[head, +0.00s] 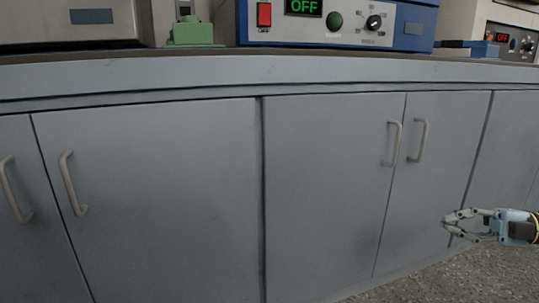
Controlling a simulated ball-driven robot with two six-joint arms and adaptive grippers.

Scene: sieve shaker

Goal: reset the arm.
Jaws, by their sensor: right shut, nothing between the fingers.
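My right gripper (449,225) comes in from the right edge, low in the head view, in front of the grey cabinet doors. Its fingertips come together and nothing is between them. It points left and is well below the bench top. My left gripper does not show.
A grey bench (300,70) runs across the view, with handled cabinet doors (330,190) below. On it stand a blue and white device (345,25) reading OFF, a green block (192,33) and another device (512,42) at the right. Speckled floor (480,275) shows at lower right.

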